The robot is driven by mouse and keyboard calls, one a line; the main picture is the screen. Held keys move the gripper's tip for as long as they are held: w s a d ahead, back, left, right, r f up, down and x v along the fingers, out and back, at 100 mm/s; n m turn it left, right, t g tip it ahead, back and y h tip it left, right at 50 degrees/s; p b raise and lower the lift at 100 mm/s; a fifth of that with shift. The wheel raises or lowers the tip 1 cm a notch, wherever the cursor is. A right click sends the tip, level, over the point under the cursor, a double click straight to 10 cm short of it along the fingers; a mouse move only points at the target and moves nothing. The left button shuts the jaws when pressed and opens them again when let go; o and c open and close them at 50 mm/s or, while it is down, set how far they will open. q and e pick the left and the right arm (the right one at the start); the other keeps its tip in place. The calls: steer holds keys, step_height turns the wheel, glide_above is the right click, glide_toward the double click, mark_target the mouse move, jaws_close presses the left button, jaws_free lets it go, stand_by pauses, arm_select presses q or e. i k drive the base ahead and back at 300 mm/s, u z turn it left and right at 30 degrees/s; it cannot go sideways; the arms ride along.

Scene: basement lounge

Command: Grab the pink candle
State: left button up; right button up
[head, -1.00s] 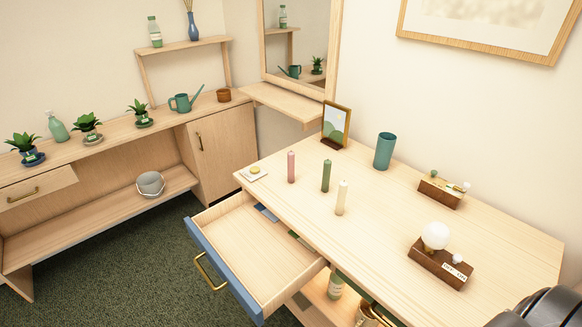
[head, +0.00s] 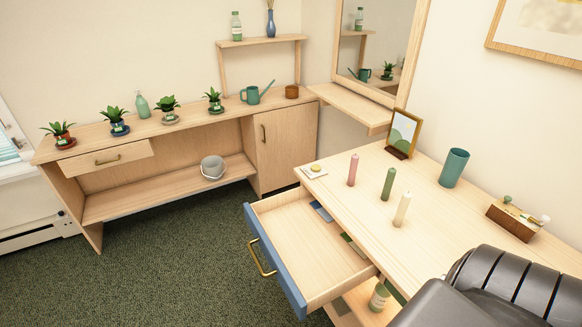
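The pink candle (head: 352,169) stands upright on the light wooden desk (head: 440,237), near its left end. A green candle (head: 388,184) and a cream candle (head: 402,208) stand upright to its right, in a slanting row with gaps between them. Nothing touches the pink candle. A dark grey and black part of my own body covers the lower right of the desk. Neither of my grippers shows in the head view.
The desk's blue-fronted drawer (head: 276,262) is pulled open below the candles. Green carpet (head: 170,262) lies clear at the left.

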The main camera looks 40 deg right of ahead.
mark_target(355, 158)
steer(key=u, duration=0.55)
steer(key=i, duration=1.9)
steer(key=z, duration=3.75)
